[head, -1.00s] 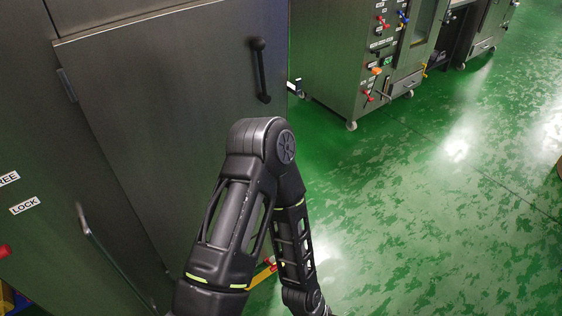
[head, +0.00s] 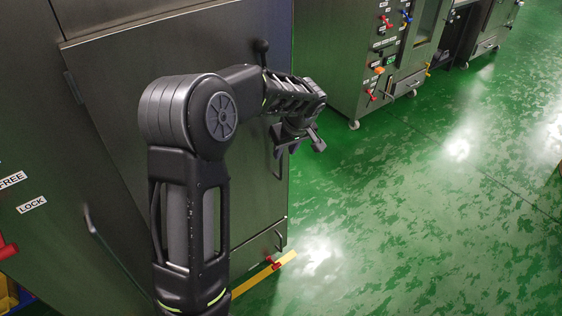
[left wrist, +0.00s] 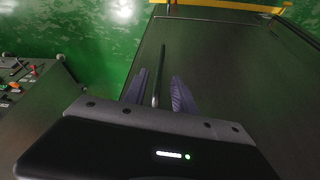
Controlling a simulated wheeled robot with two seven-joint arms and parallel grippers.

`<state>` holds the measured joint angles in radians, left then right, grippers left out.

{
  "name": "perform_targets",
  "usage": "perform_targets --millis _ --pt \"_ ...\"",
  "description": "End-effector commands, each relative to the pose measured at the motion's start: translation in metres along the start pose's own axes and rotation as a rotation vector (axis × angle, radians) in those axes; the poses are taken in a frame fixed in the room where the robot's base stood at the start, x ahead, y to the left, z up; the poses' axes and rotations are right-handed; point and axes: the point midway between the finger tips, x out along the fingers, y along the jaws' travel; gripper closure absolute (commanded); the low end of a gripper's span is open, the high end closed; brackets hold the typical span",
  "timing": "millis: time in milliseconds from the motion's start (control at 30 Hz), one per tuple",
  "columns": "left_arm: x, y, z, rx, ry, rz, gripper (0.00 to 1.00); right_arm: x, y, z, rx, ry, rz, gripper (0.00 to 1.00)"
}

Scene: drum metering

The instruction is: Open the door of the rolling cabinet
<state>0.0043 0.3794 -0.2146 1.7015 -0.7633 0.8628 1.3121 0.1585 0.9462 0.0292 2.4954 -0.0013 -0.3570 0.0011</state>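The rolling cabinet's grey metal door (head: 110,90) is closed, flush with its frame. In the left wrist view a thin dark bar (left wrist: 158,75) appears between the two open fingers (left wrist: 159,93), along the door panel (left wrist: 235,85). I cannot tell whether the fingers touch it. My right gripper is out of view.
A lower handle (head: 281,240) and a red-tipped part (head: 271,261) are near the cabinet's bottom. Another wheeled cabinet (head: 335,60) with coloured valves stands behind to the right. The green floor (head: 430,200) on the right is clear. FREE and LOCK labels (head: 31,204) are at left.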

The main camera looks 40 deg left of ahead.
Motion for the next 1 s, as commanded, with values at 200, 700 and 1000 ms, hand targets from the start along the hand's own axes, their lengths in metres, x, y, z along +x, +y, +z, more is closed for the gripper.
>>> perform_targets --millis 200,700,1000 --pt "0.004 0.000 0.001 0.002 -0.002 0.000 0.68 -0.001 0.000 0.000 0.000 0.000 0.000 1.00" --pt "0.070 0.000 0.001 0.004 -0.003 -0.001 0.68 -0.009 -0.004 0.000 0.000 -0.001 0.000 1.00" --pt "0.079 0.001 0.002 0.003 -0.002 0.002 0.68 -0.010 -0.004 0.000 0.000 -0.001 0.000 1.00"
